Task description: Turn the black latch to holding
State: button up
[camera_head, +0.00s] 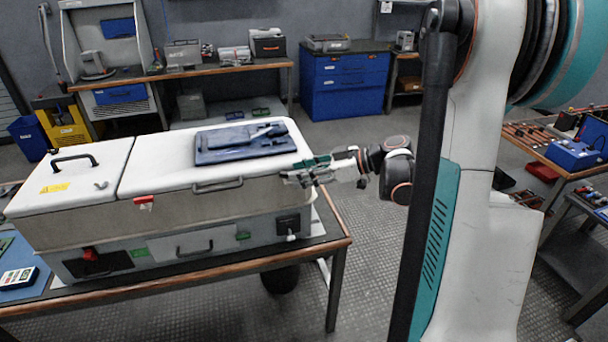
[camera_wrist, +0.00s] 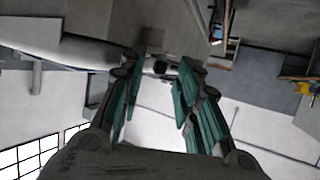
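The capacitor bank is a white-topped grey case (camera_head: 160,210) on the workbench. A black square fitting (camera_head: 287,222) with a small pale knob is low on its front face at the right end; I cannot tell for certain that it is the black latch. My gripper (camera_head: 297,178) is at the case's upper right corner, above that fitting; contact is unclear. In the wrist view my gripper (camera_wrist: 163,62) has its two teal fingers apart. A small dark round part (camera_wrist: 160,68) shows between the fingertips; I cannot tell what it is.
A dark blue folded item (camera_head: 240,143) lies on the lid. The front has a red clip (camera_head: 143,199) and a black panel with a red knob (camera_head: 90,255). A handheld meter (camera_head: 18,278) lies at the bench's left. Open floor (camera_head: 375,260) is to the right.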

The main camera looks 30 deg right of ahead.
grip_shut()
jog(key=shift+t, duration=0.3)
jog(key=shift+s+a+m+t+h+b, duration=0.2)
jog(key=shift+a+m+t+h, duration=0.4)
jog(key=shift+m+h, duration=1)
jog(key=shift+s+a+m+t+h+b, duration=0.1)
jog(key=shift+s+a+m+t+h, duration=0.3)
jog(key=shift+m+h, duration=1.2)
jog(key=shift+s+a+m+t+h+b, duration=0.1)
jog(key=shift+a+m+t+h, duration=0.65)
jog(key=shift+m+h, duration=0.85)
jog(key=shift+w+m+h, duration=0.1)
jog(key=shift+m+h, duration=0.3)
jog(key=shift+h, duration=0.3)
